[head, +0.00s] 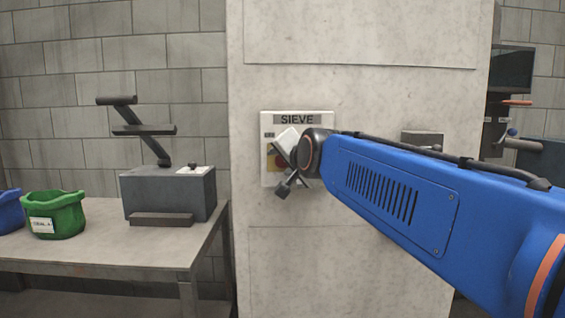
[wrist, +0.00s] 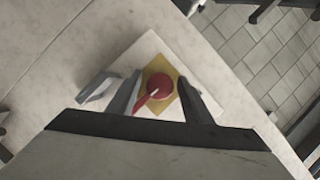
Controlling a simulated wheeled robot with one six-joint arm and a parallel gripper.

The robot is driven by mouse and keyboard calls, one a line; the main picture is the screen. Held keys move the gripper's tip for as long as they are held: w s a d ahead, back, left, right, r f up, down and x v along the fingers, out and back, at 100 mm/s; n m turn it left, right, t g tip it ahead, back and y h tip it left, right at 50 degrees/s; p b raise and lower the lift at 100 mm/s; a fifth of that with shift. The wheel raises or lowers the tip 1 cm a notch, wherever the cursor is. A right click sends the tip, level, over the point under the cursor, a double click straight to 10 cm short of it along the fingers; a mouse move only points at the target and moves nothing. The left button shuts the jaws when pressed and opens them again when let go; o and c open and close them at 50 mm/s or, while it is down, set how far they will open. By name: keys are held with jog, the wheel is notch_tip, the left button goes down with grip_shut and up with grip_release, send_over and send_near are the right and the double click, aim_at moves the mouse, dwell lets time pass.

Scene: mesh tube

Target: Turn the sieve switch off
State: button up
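The sieve switch is a red rotary knob (wrist: 159,87) with a handle, on a yellow square plate (wrist: 178,108). It sits on a white panel (head: 325,127) labelled SIEVE on the concrete pillar. In the head view my arm and gripper cover most of the knob. My gripper (wrist: 160,95) is in front of the panel, its two fingers apart on either side of the knob in the wrist view. I cannot tell whether a finger touches the handle, which points to the lower left in that view. The switch markings are too small to read.
A grey box (head: 430,139) sticks out of the pillar (head: 350,85) to the right of the panel. At left a table (head: 110,245) carries a green container (head: 58,222) and a grey machine (head: 165,192). A blue container (head: 8,212) is at the left edge.

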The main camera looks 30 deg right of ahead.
jog(key=c, duration=0.8)
jog(key=shift+n, duration=0.4)
jog(key=n+g+h, duration=0.1)
jog(key=n, duration=0.1)
jog(key=shift+a+n+g, duration=0.1)
jog(key=shift+n+g, duration=0.2)
jog(key=shift+g, duration=0.1)
jog(key=n+g+h, duration=0.1)
jog(key=n+h, duration=0.1)
jog(key=n, duration=0.1)
jog(key=n+g+h, duration=0.1)
jog(key=n, duration=0.2)
jog(key=shift+h, duration=0.4)
jog(key=shift+n+g+h, duration=0.7)
jog(key=shift+n+h, duration=0.2)
jog(key=shift+n, duration=0.6)
jog(key=shift+f, duration=0.1)
